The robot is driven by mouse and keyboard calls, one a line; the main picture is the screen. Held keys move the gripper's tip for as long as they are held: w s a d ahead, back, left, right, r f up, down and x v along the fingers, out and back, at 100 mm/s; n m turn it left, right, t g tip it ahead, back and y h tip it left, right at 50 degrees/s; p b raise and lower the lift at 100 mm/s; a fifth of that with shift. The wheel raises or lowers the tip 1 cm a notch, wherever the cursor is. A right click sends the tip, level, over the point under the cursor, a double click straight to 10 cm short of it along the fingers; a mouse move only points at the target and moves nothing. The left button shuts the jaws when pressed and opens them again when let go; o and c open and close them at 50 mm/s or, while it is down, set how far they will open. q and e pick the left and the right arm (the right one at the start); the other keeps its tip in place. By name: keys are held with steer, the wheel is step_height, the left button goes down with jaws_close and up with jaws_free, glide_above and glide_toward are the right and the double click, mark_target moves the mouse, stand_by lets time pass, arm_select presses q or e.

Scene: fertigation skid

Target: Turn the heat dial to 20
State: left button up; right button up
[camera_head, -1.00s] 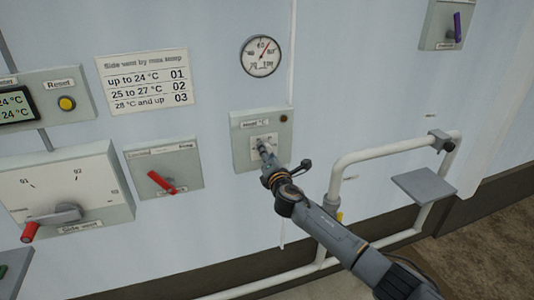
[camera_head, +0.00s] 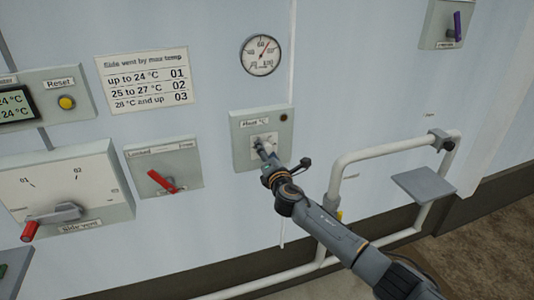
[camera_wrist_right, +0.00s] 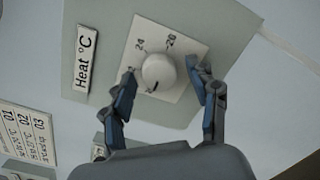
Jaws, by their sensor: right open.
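The heat dial is a round white knob (camera_wrist_right: 158,72) on a pale square plate, on a grey-green panel labelled "Heat °C" (camera_head: 240,122). My right gripper (camera_head: 263,149) is at the dial. In the wrist view its two blue-grey fingers (camera_wrist_right: 160,73) are open, one on each side of the knob. I cannot tell whether they touch it. My left gripper is out of view.
A round gauge (camera_head: 261,55) is above the heat panel. A panel with a red lever (camera_head: 162,182) and the side vent handle (camera_head: 55,215) are at left. White pipes (camera_head: 390,150) and a small grey shelf (camera_head: 422,185) stand at right, near my right arm.

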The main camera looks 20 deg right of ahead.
steer(key=shift+s, duration=0.1)
steer(key=s, duration=1.2)
steer(key=shift+a, duration=0.25)
steer(key=shift+w+f, duration=0.1)
